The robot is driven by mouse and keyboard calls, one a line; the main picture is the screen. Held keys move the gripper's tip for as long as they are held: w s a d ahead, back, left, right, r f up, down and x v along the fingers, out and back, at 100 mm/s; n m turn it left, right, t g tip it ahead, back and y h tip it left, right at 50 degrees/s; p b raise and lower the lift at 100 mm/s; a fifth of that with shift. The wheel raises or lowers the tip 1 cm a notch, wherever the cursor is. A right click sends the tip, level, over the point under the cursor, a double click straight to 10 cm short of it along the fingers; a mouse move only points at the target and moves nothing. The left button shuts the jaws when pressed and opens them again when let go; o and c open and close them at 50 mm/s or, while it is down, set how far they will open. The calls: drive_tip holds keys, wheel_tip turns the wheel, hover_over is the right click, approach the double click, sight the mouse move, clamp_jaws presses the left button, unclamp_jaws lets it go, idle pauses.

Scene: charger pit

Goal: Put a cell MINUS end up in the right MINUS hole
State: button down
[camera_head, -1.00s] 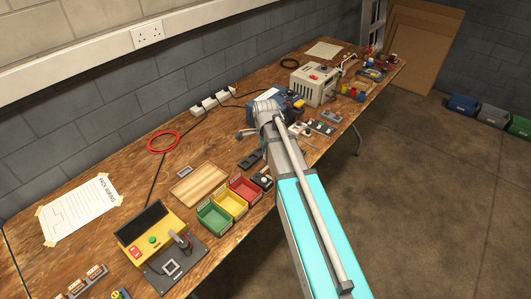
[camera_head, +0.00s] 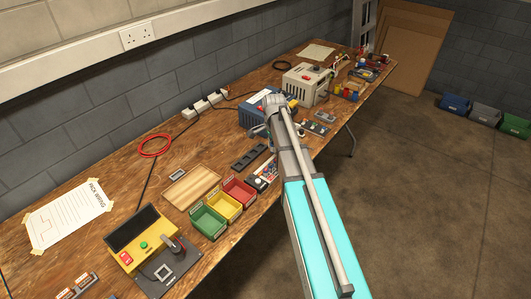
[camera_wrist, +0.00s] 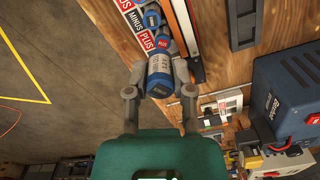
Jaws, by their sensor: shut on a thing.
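My gripper (camera_wrist: 159,84) is shut on a blue cell (camera_wrist: 160,72) with a white printed label, one finger on each side. Another blue cell (camera_wrist: 152,18) shows beside those labels. The held cell overlaps the near part of the holder in the picture, and the gap between them cannot be judged. In the head view the labelled holder (camera_head: 263,175) lies near the bench's front edge, and my arm hides the held cell.
A dark slotted tray (camera_head: 249,158) lies behind the holder. Green (camera_head: 208,222), yellow (camera_head: 223,204) and red bins (camera_head: 239,191) stand to its left. A blue machine (camera_wrist: 288,95) stands close to my gripper's right in the wrist view. Open floor lies in front of the bench.

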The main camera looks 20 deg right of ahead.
drive_tip(key=shift+w+d+f+n+b, duration=0.25)
drive_tip(key=shift+w+d+n, duration=0.15)
drive_tip(key=shift+d, duration=0.3)
drive_tip(key=shift+w+d+f+n+b, duration=0.1)
drive_tip(key=shift+w+d+f+n, duration=0.35)
drive_tip(key=shift+d, duration=0.3)
drive_tip(key=shift+w+d+f+n+b, duration=0.1)
drive_tip(key=shift+w+d+n+b, duration=0.15)
drive_tip(key=shift+w+d, duration=0.35)
drive_tip(key=shift+s+d+f, duration=0.1)
drive_tip(key=shift+f, duration=0.15)
drive_tip(key=shift+f+b, duration=3.7)
drive_tip(key=shift+b, duration=0.25)
drive_tip(key=shift+f, duration=0.2)
drive_tip(key=shift+c, duration=2)
unclamp_jaws()
drive_tip(key=shift+r, duration=0.15)
wheel_tip(320, 180, up, 7)
drive_tip(key=p, duration=0.6)
drive_tip(key=shift+p, duration=0.35)
